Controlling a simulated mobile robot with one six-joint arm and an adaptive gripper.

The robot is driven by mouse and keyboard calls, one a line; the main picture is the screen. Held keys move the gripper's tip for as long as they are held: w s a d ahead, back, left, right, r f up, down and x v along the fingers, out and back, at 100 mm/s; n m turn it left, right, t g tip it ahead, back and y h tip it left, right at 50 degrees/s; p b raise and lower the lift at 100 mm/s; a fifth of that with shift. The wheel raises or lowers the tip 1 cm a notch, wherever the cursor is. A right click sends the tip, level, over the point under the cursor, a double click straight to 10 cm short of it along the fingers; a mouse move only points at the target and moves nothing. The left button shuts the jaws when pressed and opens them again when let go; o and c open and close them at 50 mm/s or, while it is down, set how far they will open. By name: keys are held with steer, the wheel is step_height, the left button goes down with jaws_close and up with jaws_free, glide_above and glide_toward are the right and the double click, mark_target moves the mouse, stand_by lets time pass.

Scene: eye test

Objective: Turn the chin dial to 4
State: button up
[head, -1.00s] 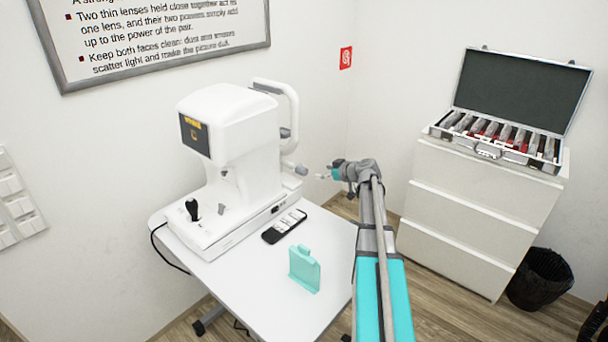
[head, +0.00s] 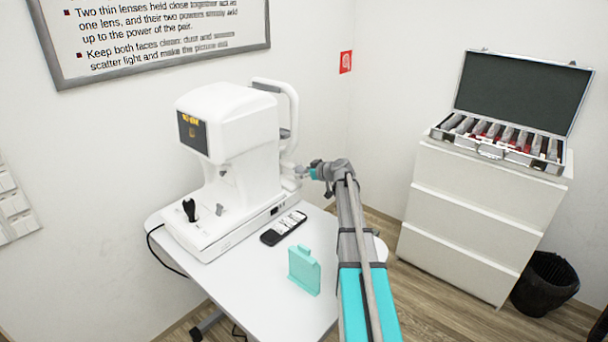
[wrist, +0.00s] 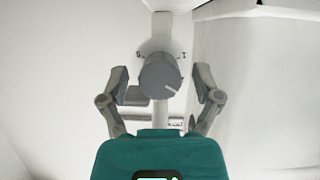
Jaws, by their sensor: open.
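The chin dial (wrist: 160,76) is a round grey knob with a white pointer line, in the middle of the wrist view. Its line points to the lower right. Small dark marks stand around it, too small to read for sure. My gripper (wrist: 161,82) is open, with one finger on each side of the dial and a gap at both sides. In the head view my gripper (head: 308,173) is at the right side of the white eye-test machine (head: 226,120), by its chin rest post. The dial is hidden or too small to make out there.
The machine stands on a white table (head: 225,285) with a dark phone-like device (head: 283,228) and a teal holder (head: 304,270). An open lens case (head: 500,140) sits on white drawers (head: 470,220) at right. A black bin (head: 543,283) stands beside them.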

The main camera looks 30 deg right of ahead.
jaws_close()
stand_by(0.4)
steer(key=m+g+y+b, duration=0.1)
steer(key=m+y, duration=0.1)
steer(key=m, duration=0.2)
steer(key=shift+d+f+y, duration=0.1)
steer(key=shift+y, duration=0.3)
steer(key=m+y+b, duration=0.2)
steer(key=m, duration=0.1)
steer(key=shift+f+m, duration=0.15)
steer(key=shift+m, duration=0.25)
steer(key=m+y+b, duration=0.1)
steer(key=m+b, duration=0.1)
steer(key=m+y+b, duration=0.1)
steer(key=m+b, duration=0.1)
steer(key=m, duration=0.1)
steer(key=shift+t+y, duration=0.4)
steer(key=m+t+b, duration=0.1)
steer(key=m, duration=0.1)
steer(key=m+y+b, duration=0.1)
steer(key=m+b, duration=0.1)
steer(key=m, duration=0.1)
steer(key=shift+t, duration=0.4)
steer(key=shift+m, duration=0.3)
